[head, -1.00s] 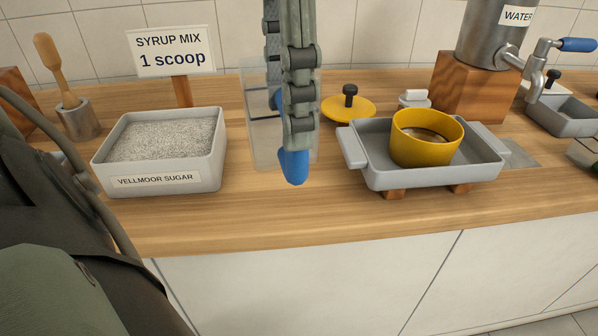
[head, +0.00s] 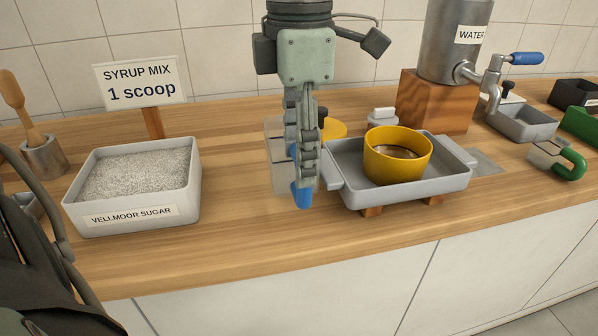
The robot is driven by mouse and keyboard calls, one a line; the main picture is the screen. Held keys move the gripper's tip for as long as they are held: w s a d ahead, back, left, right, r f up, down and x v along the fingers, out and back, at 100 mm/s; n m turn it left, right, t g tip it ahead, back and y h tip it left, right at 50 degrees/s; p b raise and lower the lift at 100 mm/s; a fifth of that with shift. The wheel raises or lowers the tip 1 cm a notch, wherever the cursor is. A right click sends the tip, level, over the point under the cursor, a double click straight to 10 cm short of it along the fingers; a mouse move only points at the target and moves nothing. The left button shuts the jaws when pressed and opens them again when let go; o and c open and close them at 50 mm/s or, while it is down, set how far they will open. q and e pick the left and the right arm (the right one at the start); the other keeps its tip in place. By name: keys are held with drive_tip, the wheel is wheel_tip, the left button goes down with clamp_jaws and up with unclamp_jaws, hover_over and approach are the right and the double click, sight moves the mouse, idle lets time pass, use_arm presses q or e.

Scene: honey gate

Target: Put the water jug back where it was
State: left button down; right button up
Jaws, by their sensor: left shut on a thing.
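My left gripper (head: 304,190) comes down from above, in front of the counter's middle. It is shut on the blue handle (head: 302,196) of a clear jug (head: 276,150). The jug looks upright, and the fingers hide much of it. I cannot tell whether its base touches the counter. The jug is just left of the grey tray (head: 345,188), which holds a yellow pot (head: 397,160). The steel water dispenser (head: 450,45), labelled WATER, is on a wooden block (head: 436,102). My right gripper is not in view.
A yellow lid (head: 333,129) lies behind the gripper. Bare wooden counter (head: 235,185) lies between the tub and the jug.

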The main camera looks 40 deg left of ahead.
use_arm(q)
drive_tip(key=shift+f, duration=1.9)
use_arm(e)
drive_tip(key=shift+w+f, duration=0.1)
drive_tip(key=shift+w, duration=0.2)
use_arm(q)
drive_tip(key=shift+f, duration=0.1)
drive_tip(key=c, duration=0.7)
unclamp_jaws()
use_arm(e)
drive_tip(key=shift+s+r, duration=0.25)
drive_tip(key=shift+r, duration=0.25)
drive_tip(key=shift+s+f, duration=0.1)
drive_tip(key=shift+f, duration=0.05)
